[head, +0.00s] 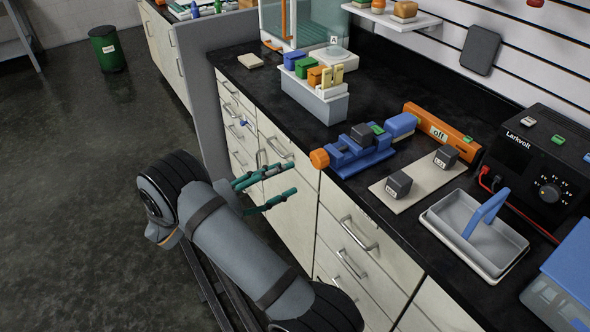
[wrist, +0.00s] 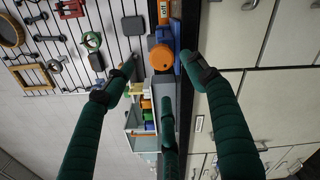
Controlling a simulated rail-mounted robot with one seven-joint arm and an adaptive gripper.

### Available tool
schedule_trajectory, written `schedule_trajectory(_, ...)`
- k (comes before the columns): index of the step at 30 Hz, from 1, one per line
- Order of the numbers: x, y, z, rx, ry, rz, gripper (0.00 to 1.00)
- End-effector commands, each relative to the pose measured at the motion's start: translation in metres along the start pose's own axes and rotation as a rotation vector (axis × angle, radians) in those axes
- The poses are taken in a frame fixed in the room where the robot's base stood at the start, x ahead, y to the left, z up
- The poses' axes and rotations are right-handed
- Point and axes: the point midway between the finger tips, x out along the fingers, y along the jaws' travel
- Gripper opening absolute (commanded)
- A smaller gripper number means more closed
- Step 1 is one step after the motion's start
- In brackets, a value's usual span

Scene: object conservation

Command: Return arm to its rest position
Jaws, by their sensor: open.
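My gripper (head: 268,188) shows in the head view in front of the drawer fronts, left of the counter edge. Its green fingers are spread apart with nothing between them. The wrist view also shows my gripper (wrist: 158,75) with its green fingers apart and empty. My grey arm is folded low over the floor on the left side of the counter. The gripper is apart from the counter and the things on it.
The black counter (head: 262,98) holds a blue vise (head: 358,155) with an orange knob (head: 319,158), a grey bin (head: 314,100), dark cubes on a pale board (head: 420,186), a grey tray (head: 474,236) and a power supply (head: 545,165). A green waste bin (head: 107,49) stands on open floor.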

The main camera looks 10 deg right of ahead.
Motion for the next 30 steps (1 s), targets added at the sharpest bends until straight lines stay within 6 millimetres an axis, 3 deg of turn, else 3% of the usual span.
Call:
schedule_trajectory(11,-0.006,0.000,0.000,-0.001,0.000,-0.001,0.56)
schedule_trajectory(17,0.001,0.000,0.000,-0.001,-0.002,-0.001,0.56)
schedule_trajectory(23,0.033,-0.001,0.001,-0.001,-0.004,-0.003,0.56)
schedule_trajectory(30,0.084,0.000,0.000,0.000,-0.001,-0.001,0.56)
